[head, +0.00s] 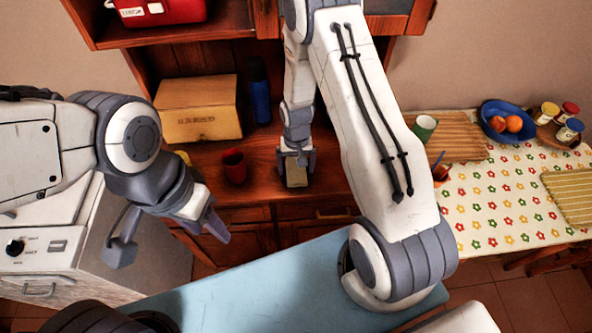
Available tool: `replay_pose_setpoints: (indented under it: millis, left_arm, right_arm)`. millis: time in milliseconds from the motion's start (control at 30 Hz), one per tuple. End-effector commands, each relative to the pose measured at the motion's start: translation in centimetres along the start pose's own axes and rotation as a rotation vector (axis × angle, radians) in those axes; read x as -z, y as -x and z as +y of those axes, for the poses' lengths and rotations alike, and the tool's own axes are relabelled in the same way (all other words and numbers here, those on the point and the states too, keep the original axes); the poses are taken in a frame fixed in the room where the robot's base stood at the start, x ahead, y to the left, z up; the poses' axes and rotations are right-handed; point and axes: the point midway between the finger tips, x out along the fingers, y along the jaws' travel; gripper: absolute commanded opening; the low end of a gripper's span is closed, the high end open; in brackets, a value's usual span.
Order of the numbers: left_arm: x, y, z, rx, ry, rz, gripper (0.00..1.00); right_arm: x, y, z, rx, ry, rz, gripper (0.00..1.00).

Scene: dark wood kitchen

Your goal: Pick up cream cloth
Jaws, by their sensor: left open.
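A small cream thing (297,175), which looks like the folded cream cloth, is at the front of the wooden cabinet counter. My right gripper (297,161) points down at it, with a finger at either side of its upper part. The gripper hides part of it, and I cannot tell whether the fingers press on it. My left gripper (168,238) is open and empty at the left, its fingers wide apart, away from the cloth.
On the counter (330,180) are a red cup (234,166), a yellow box (198,109) and a blue bottle (259,92). A white appliance (45,255) stands left. The flowered table (500,220) at right holds a blue bowl (493,126), jars and a yellow striped cloth (570,195).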

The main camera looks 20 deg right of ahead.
Motion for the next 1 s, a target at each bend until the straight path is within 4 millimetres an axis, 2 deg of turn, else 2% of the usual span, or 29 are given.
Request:
replay_pose_setpoints:
  millis: [33, 100, 200, 567, 767, 867, 1000]
  left_arm:
    - [0.0, 0.0, 0.0, 0.0, 0.0, 0.0, 0.5]
    - [0.0, 0.0, 0.0, 0.0, 0.0, 0.0, 0.5]
    - [0.0, 0.0, 0.0, 0.0, 0.0, 0.0, 0.5]
    - [0.0, -0.2, 0.0, 0.0, 0.0, 0.0, 0.5]
    - [-0.1, -1.0, -0.1, 0.0, 0.0, 0.0, 0.5]
    - [-0.1, -1.6, -0.1, 0.0, -0.001, 0.0, 0.5]
    - [-0.1, -2.6, -0.2, 0.0, -0.001, 0.0, 0.5]
  right_arm:
    - [0.0, 0.0, 0.0, 0.0, 0.0, 0.0, 0.85]
    - [0.0, 0.0, 0.0, 0.0, 0.0, 0.0, 0.58]
    - [0.0, 0.0, 0.0, 0.0, 0.0, 0.0, 0.24]
    - [0.0, 0.4, 0.0, 0.0, 0.0, 0.001, 0.23]
    - [0.1, 2.2, 0.0, 0.001, 0.0, 0.004, 0.23]
    - [0.1, 4.0, 0.0, 0.002, 0.0, 0.006, 0.23]
    - [-0.4, 5.8, 3.4, 0.001, -0.009, 0.005, 0.23]
